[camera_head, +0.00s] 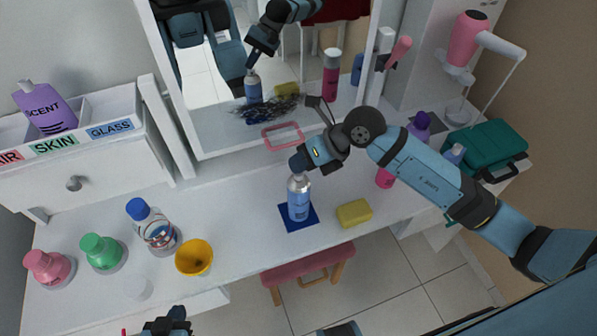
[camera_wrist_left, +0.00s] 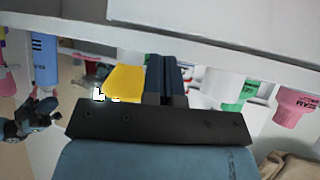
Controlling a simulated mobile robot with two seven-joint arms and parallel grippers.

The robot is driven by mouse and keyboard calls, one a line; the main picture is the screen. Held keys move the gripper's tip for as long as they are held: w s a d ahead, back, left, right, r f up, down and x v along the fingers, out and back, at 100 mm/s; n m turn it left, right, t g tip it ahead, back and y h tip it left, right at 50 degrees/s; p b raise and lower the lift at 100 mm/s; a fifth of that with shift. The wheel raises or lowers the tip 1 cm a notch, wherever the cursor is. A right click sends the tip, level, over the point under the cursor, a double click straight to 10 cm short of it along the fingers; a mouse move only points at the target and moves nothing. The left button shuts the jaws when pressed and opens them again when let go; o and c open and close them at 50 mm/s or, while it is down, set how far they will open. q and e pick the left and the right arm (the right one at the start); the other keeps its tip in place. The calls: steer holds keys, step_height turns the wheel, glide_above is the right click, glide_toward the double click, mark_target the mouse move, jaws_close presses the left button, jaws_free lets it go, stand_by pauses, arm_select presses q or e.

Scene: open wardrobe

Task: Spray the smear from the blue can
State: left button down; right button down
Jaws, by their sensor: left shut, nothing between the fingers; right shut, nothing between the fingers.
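The blue can (camera_head: 299,205) stands upright on a dark blue square mat (camera_head: 291,221) on the white counter. My right gripper (camera_head: 298,164) is shut and sits right at the can's top, hiding its nozzle; I cannot tell if it touches. The dark, streaky smear (camera_head: 268,109) is low on the mirror (camera_head: 215,120), behind the can. My left gripper (camera_head: 168,322) is at the bottom edge of the head view, away from the can. In the left wrist view, its fingers (camera_wrist_left: 168,80) are closed together and empty.
A yellow sponge (camera_head: 354,213) lies right of the can. A yellow cup (camera_head: 194,257), a blue-capped bottle (camera_head: 152,228), a green flask (camera_head: 100,252) and a pink flask (camera_head: 49,268) stand left. A pink outline (camera_head: 283,136) shows near the mirror's bottom. A pink stool (camera_head: 308,268) stands below the counter.

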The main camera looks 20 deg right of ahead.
steer(key=shift+r, duration=0.2)
step_height(320, 180, up, 6)
steer(key=p, duration=0.4)
steer(key=shift+p, duration=0.3)
steer(key=shift+a, duration=0.1)
stand_by(0.5)
